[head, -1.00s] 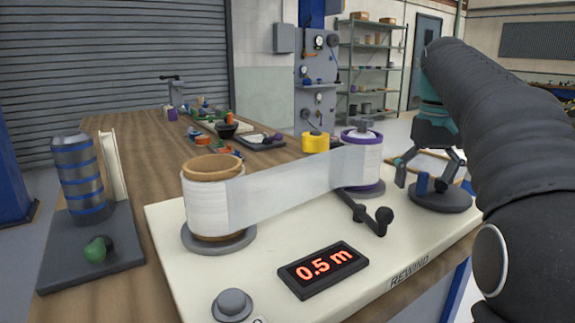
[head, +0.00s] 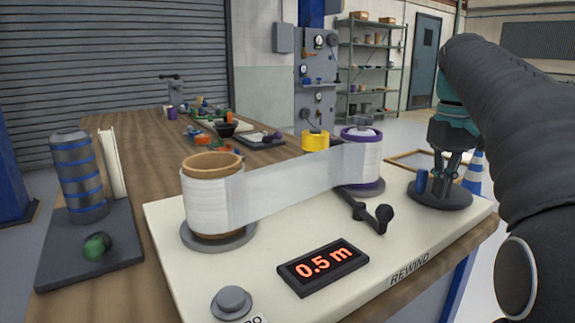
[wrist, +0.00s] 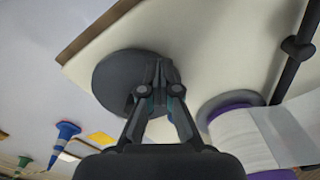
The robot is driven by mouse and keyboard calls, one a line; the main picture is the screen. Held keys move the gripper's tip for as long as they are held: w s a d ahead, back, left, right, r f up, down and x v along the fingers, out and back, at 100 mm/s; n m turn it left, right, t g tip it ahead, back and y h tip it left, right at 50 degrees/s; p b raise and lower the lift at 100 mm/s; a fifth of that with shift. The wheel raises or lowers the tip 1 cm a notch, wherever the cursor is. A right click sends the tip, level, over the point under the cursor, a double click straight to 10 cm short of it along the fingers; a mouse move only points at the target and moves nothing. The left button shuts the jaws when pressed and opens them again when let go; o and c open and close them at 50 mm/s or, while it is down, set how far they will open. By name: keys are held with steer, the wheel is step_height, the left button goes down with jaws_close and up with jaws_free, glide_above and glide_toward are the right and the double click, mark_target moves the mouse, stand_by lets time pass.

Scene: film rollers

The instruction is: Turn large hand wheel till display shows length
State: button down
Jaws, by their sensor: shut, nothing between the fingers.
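The large hand wheel (head: 445,201) is a dark disc at the machine's right end, with an upright blue handle (head: 421,181) on its left side. My gripper (head: 452,174) is shut and empty, pointing down over the wheel, to the right of the blue handle and apart from it in the picture. In the wrist view the wheel (wrist: 108,82) lies behind my closed fingers (wrist: 158,72), which largely hide any handle. Whether my fingertips touch the wheel cannot be told.
Clear film runs from a large white roll (head: 208,205) to a purple-edged roll (head: 370,165). A small dark crank (head: 379,218) juts out between display and wheel. A grey button (head: 231,302) is at the front. A stand with a striped cylinder (head: 80,180) is at left.

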steer(key=shift+s, duration=0.1)
steer(key=shift+s+d+f, duration=0.1)
steer(key=shift+s+d, duration=0.15)
steer(key=shift+s, duration=0.2)
steer(key=shift+s+d, duration=0.2)
steer(key=shift+s, duration=0.25)
steer(key=shift+c, duration=0.6)
jaws_free()
step_height(320, 180, up, 5)
steer(key=p, duration=0.4)
steer(key=shift+f+p, duration=0.1)
steer(key=shift+p, duration=0.3)
step_height(320, 180, up, 2)
steer(key=shift+r, duration=0.1)
